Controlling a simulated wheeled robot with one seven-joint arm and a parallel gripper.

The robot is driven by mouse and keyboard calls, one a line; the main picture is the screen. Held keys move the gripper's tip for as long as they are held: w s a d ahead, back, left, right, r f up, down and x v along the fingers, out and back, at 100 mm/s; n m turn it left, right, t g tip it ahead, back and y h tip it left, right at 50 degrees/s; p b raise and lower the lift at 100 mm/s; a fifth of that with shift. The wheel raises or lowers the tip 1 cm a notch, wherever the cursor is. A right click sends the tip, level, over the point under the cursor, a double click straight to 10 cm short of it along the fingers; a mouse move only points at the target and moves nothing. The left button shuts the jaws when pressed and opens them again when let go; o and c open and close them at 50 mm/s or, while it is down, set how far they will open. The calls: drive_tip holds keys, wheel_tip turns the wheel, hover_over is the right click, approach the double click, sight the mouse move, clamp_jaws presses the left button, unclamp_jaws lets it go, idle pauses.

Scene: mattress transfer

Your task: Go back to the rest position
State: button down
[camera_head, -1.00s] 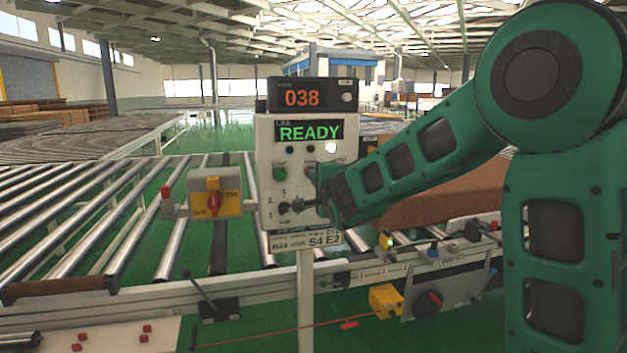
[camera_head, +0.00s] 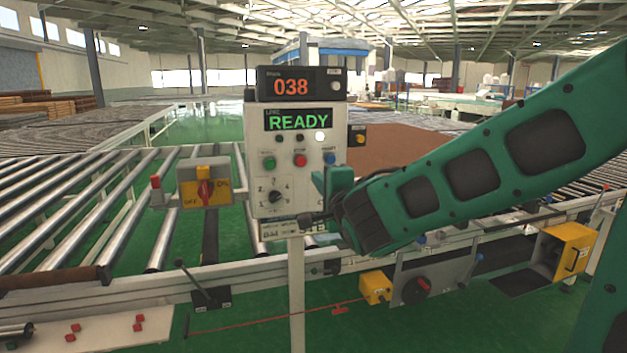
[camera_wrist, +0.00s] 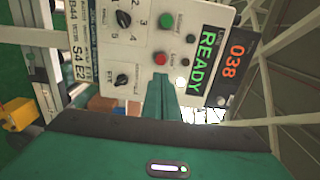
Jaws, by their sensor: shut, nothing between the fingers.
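My gripper (camera_head: 332,180) is green and stands in front of the right edge of the control panel (camera_head: 257,160), near a blue button (camera_head: 330,158). In the wrist view my gripper's fingers (camera_wrist: 163,85) are together with nothing between them, pointing at the panel. I cannot tell how wide the gap to the panel face is. The panel's display reads READY (camera_head: 298,120), with 038 (camera_head: 291,87) above it. A green button (camera_head: 269,162), a red button (camera_head: 299,160) and a black selector knob (camera_head: 275,197) show on its face.
A yellow switch box with a red handle (camera_head: 205,190) is left of the panel. Roller conveyors (camera_head: 90,210) run behind it. A brown mattress (camera_head: 390,150) lies behind my arm. Yellow boxes (camera_head: 376,287) and a red pull cord (camera_head: 270,318) are low in front.

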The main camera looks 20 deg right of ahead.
idle(0.4)
drive_tip(key=s+d+f+n+g+h, duration=0.2)
drive_tip(key=s+d+f+g, duration=0.3)
drive_tip(key=s+d+f, duration=0.3)
drive_tip(key=s+d+f+n+g+h, duration=0.25)
drive_tip(key=s+d+f+g, duration=0.35)
drive_tip(key=d, duration=0.4)
drive_tip(key=s+f+n+g+y, duration=0.2)
drive_tip(key=s+f+n+g, duration=0.1)
drive_tip(key=s, duration=0.9)
drive_tip(key=s+a+f+n+g+y, duration=0.1)
drive_tip(key=s+f+n+g+y, duration=0.2)
drive_tip(key=s, duration=1)
drive_tip(key=shift+n+g, duration=0.6)
drive_tip(key=shift+n, duration=0.05)
drive_tip(key=shift+w+f, duration=0.25)
drive_tip(key=shift+w, duration=0.35)
